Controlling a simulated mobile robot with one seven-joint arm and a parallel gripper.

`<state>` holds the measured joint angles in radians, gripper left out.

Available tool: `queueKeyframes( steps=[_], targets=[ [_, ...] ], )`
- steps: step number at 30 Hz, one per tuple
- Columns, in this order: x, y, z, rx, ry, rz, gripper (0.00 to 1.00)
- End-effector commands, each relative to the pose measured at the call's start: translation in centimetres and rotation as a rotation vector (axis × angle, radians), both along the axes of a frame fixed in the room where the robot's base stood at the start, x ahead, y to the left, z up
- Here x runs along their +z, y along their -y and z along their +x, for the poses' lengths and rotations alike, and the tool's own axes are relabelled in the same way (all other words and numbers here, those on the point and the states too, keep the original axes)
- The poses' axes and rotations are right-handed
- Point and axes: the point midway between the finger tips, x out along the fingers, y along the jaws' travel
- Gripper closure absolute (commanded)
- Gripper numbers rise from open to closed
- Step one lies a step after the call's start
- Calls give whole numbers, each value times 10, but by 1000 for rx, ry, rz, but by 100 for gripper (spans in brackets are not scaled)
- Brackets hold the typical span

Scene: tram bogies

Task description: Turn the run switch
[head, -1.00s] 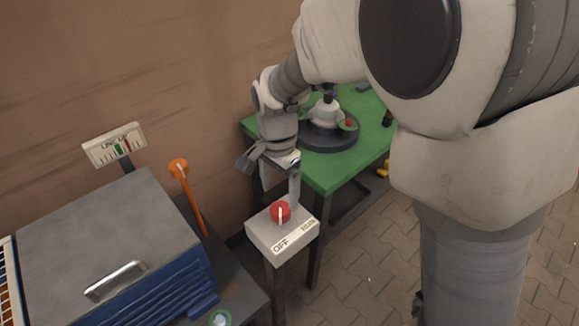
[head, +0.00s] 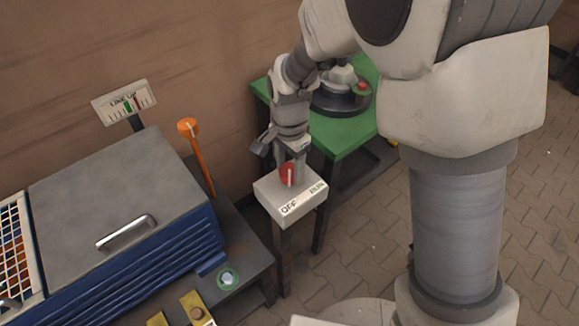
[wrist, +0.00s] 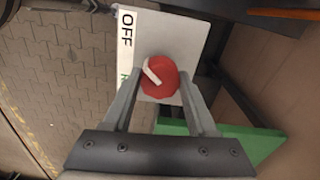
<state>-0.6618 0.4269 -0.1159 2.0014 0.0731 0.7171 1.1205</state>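The run switch is a red round knob (head: 287,175) with a white pointer bar, on top of a pale box (head: 305,196) on a post. The front edge label reads OFF at left, with smaller green lettering at right. In the wrist view the knob (wrist: 166,82) lies ahead between my fingertips, its white bar tilted. My gripper (head: 291,170) points down over the box, with its fingers low beside the knob. In the wrist view my gripper (wrist: 161,82) is open, one finger on each side of the knob. Contact with the knob cannot be told.
A blue cabinet with a grey lid (head: 105,190) and an orange-topped lever (head: 188,128) stand to the left. A gauge sign (head: 124,102) is behind them. A green table (head: 345,135) with a dark round device (head: 340,98) stands behind the box. Paved floor is free at right.

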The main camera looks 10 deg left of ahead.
Motion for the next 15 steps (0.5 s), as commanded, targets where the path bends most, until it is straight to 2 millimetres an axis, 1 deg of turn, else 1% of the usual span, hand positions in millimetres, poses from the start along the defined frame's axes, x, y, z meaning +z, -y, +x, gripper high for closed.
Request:
queueKeyframes(
  steps=[1, 5, 6, 15],
  targets=[
    [0, 0, 0, 0, 0, 0, 66],
    [0, 0, 0, 0, 0, 0, 89],
    [0, 0, 0, 0, 0, 0, 97],
    [1, 0, 0, 36, 0, 0, 98]
  ],
)
